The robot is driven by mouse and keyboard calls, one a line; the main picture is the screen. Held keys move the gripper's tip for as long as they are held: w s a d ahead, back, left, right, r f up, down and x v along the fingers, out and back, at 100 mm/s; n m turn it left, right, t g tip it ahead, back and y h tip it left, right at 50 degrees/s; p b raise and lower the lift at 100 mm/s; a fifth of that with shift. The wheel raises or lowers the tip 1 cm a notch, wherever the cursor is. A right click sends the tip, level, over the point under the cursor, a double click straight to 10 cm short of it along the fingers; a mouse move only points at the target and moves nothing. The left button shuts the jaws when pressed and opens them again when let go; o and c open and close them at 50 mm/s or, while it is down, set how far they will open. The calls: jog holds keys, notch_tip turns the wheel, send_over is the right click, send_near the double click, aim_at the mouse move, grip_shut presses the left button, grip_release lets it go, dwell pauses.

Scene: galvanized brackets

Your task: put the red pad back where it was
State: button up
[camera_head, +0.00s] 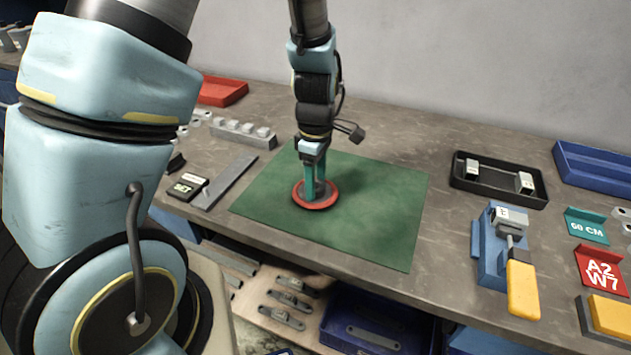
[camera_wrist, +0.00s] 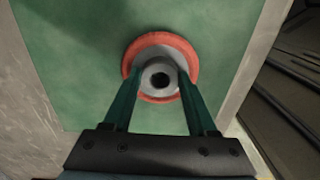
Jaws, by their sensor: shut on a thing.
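The red pad (camera_head: 328,202) is a round red disc with a grey metal knob at its middle, over the left part of the green mat (camera_head: 375,220). In the wrist view the red pad (camera_wrist: 186,50) shows as a red ring around the grey knob, with the green mat (camera_wrist: 75,60) behind it. My gripper (camera_head: 317,188) points down over the pad, its teal fingers shut on the knob. The fingers also show in the wrist view (camera_wrist: 160,88), one on each side of the knob. I cannot tell whether the pad touches the mat.
A black tray (camera_head: 475,187) with small metal parts and a blue vise (camera_head: 490,265) with a yellow handle stand right of the mat. A label block (camera_head: 187,186) and a flat grey bar (camera_head: 226,183) lie to its left. The mat's right part is clear.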

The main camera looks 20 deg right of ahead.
jog(key=shift+f, duration=0.45)
jog(key=shift+f, duration=0.1)
jog(key=o, duration=1.3)
notch_tip(320, 180, up, 12)
jog(key=b, duration=0.2)
jog(key=w+a+m+t, duration=0.1)
jog(key=a+m, duration=0.9)
jog(key=a, duration=1.5)
jog(key=shift+w+a+m+t, duration=0.15)
jog(key=shift+a+m+t, duration=0.05)
jog(key=shift+m+t, duration=0.1)
